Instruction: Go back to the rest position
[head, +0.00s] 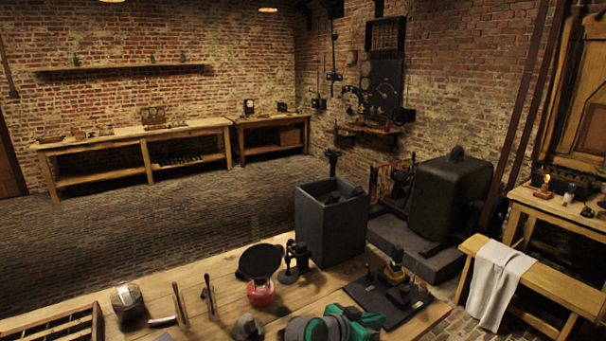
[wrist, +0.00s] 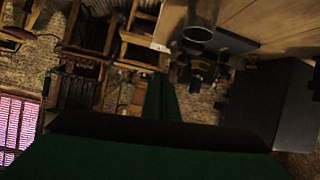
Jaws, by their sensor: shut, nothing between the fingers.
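My gripper (head: 362,318) shows at the bottom edge of the head view, a green and grey shape over the front of the wooden workbench (head: 215,275). In the wrist view the green fingers of my gripper (wrist: 160,98) are together, with nothing seen between them. The workbench also shows at the upper right of the wrist view (wrist: 270,20), seen at an odd angle. Much of my arm is out of the head view.
A dark grey open box (head: 330,228) stands behind the bench. A glass jar (head: 127,301), a red-based stand with a black disc (head: 261,275), and a dark board with fittings (head: 388,300) are on the bench. A wooden stool with a white cloth (head: 497,280) is at right.

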